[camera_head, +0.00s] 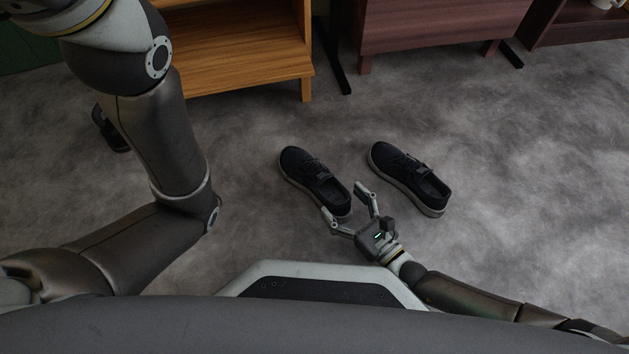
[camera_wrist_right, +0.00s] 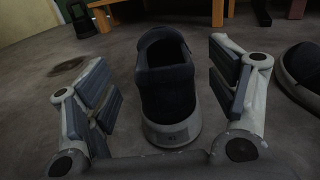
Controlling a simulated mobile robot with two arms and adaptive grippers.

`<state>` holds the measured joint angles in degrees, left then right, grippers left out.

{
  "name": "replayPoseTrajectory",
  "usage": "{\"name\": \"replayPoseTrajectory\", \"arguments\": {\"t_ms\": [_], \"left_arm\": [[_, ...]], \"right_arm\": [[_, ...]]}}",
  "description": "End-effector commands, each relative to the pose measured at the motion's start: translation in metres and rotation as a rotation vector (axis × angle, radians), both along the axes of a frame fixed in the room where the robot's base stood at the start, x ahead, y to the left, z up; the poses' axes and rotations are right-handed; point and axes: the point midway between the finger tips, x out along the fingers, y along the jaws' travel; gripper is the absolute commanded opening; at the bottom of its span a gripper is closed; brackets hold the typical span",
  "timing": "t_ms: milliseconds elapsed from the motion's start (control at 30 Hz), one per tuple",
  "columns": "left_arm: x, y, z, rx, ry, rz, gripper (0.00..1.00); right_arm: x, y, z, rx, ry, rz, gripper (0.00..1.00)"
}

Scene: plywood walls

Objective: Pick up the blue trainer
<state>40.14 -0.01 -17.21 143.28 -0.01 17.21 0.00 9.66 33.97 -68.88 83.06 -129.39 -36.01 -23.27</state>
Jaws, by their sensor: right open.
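Two dark navy, almost black trainers with pale soles lie on the carpet: the left trainer (camera_head: 310,172) and the right trainer (camera_head: 405,172), toes pointing away from me. My right gripper (camera_head: 346,200) is open at the heel of the left trainer. In the right wrist view, this trainer (camera_wrist_right: 165,85) stands upright, heel towards me, between the spread fingers of the gripper (camera_wrist_right: 161,80), with gaps on both sides. The other trainer (camera_wrist_right: 303,70) shows partly at the right edge. My left arm crosses the left of the head view; its gripper is out of frame.
A wooden shelf unit (camera_head: 245,60) and a dark reddish cabinet (camera_head: 430,22) stand beyond the trainers. A dark object (camera_head: 112,130) is partly hidden behind my left arm. The grey carpet (camera_head: 530,150) is clear on the right.

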Motion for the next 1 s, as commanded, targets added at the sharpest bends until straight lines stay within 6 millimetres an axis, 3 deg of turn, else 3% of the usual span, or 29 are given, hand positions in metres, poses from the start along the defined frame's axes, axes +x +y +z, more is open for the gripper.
{"name": "replayPoseTrajectory", "arguments": {"t_ms": [300,667,1000], "left_arm": [[0.000,0.000,-0.031,0.000,0.000,0.000,0.40],[0.000,0.000,-0.032,0.001,0.000,0.000,0.40],[0.000,0.000,-0.032,0.001,0.000,0.000,0.40]], "right_arm": [[0.029,0.025,-0.010,0.004,-0.002,-0.001,0.79],[0.036,0.031,-0.007,0.001,0.001,0.000,0.79],[0.036,0.031,-0.007,0.000,0.001,-0.001,0.35]]}}
